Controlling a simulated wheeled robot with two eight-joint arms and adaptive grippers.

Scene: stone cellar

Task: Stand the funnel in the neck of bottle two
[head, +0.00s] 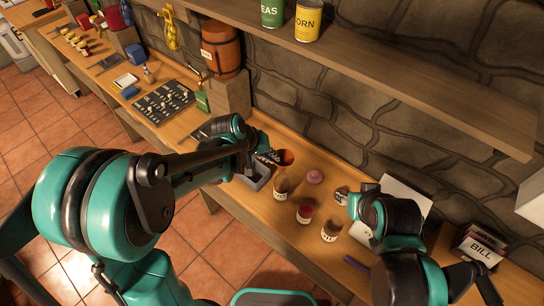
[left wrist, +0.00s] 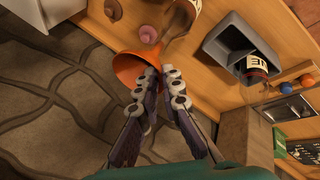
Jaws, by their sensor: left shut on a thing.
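My left gripper (left wrist: 160,78) is shut on the orange funnel (left wrist: 137,70), its wide mouth facing left in the left wrist view. In the head view the funnel (head: 287,157) shows just past my left gripper (head: 266,158), above the bench. Several labelled bottles stand on the bench: a brownish one (head: 281,188) nearest the funnel, one with red contents (head: 305,212), another brownish one (head: 330,231), and one (head: 341,195) beside my right gripper (head: 354,206). Their label words are too small to read, so I cannot tell which is bottle two. My right gripper's fingers are unclear.
A grey tray (left wrist: 226,42) lies on the bench. A pink round object (head: 314,176) sits behind the bottles. A shelf (head: 400,82) with cans overhangs the bench at the stone wall. White paper (head: 405,197) lies behind my right gripper; a purple object (head: 356,263) is near the front edge.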

